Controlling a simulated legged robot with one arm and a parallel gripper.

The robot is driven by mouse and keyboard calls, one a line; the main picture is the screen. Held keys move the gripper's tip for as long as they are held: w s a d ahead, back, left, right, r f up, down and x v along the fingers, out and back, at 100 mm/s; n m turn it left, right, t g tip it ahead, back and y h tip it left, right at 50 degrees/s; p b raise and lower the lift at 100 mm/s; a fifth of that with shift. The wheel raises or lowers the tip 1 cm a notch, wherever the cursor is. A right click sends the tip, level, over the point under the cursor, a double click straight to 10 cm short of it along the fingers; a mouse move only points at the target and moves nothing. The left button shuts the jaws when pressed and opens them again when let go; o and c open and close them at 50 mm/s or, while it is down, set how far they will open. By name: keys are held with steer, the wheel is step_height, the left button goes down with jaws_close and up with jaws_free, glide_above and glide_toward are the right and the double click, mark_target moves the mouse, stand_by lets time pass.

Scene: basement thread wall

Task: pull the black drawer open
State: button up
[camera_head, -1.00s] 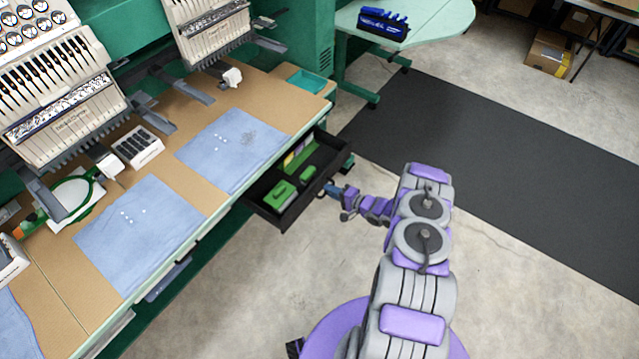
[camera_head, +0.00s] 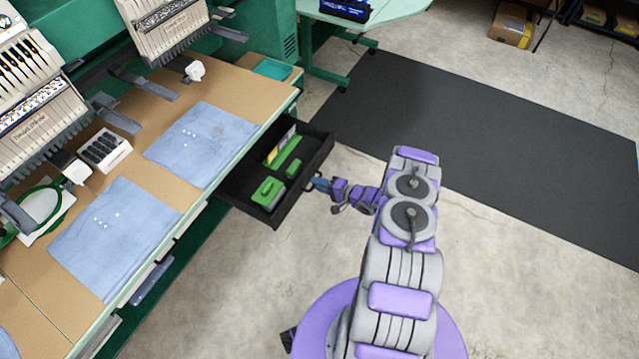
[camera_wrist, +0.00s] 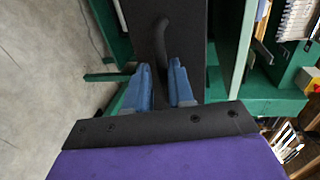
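The black drawer (camera_head: 303,181) stands well out from under the green-edged table, with green items inside. Its black front fills the middle of the wrist view (camera_wrist: 190,40), with a curved black handle (camera_wrist: 161,32) on it. My gripper (camera_head: 313,184) is at the drawer front. In the wrist view its two blue fingers (camera_wrist: 162,72) lie on either side of the handle's near end, with only a narrow gap between them. It looks shut on the handle; the exact contact is partly hidden.
The table (camera_head: 225,85) holds blue cloths (camera_head: 200,143) under sewing machine heads (camera_head: 165,25). A green-legged table (camera_head: 375,22) stands behind the drawer. A dark mat (camera_head: 480,140) and bare concrete floor (camera_head: 520,270) lie open to the right.

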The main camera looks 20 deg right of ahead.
steer(key=shift+o, duration=1.2)
steer(key=shift+r, duration=0.15)
steer(key=shift+d, duration=0.1)
steer(key=p+v, duration=0.3)
steer(key=v, duration=1.4)
steer(key=shift+f, duration=0.2)
steer(key=shift+d, duration=0.15)
